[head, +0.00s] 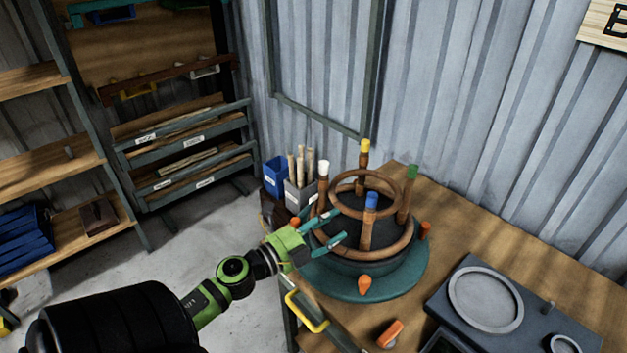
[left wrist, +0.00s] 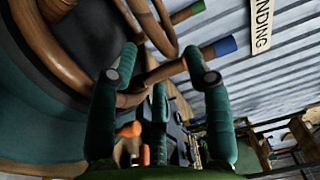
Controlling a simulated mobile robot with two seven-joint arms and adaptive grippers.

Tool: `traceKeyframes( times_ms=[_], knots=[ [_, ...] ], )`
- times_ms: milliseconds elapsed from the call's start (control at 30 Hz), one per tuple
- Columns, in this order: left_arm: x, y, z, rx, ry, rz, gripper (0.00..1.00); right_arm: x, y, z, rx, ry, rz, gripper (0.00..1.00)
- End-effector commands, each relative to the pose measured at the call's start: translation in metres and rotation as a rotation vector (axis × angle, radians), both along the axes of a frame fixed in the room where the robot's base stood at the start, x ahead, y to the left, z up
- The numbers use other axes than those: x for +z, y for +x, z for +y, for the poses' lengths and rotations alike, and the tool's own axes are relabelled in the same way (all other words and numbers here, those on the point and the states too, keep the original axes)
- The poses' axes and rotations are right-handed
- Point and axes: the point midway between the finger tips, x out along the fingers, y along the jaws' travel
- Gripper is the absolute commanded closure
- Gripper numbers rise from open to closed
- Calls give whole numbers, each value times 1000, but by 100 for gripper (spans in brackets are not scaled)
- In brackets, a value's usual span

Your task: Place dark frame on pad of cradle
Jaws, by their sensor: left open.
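The brown frame (head: 377,241) has an upper and a lower ring and upright posts with white, yellow, green and blue caps. It stands upright over the round cradle (head: 412,284) on the table, inside its rim. The dark pad (head: 352,222) shows in part between the rings; I cannot tell whether the frame rests fully on it. My left gripper (head: 340,227) is open at the frame's left side, near the blue-capped post. In the left wrist view, that post (left wrist: 160,73) crosses behind the open fingers (left wrist: 160,65); contact is unclear. My right gripper is out of view.
Orange clamps (head: 364,284) sit around the cradle, and another orange piece (head: 390,334) lies in front. A grey device (head: 485,300) with round plates stands at right. A blue bin (head: 274,174) and a container of sticks (head: 300,195) are behind left. Shelves (head: 60,165) stand farther left.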

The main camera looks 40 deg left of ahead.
Motion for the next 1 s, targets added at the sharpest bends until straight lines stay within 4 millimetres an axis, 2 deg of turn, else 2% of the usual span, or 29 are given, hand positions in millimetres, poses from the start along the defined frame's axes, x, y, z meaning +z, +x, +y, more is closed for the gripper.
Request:
traceKeyframes(
  times_ms=[100,300,1000],
  knots=[
    [-4,-21,3,0,-2,2,50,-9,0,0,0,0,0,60],
    [-1,-39,7,0,0,0,50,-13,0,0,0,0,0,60],
    [0,-42,7,0,0,-1,50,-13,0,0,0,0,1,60]
  ],
)
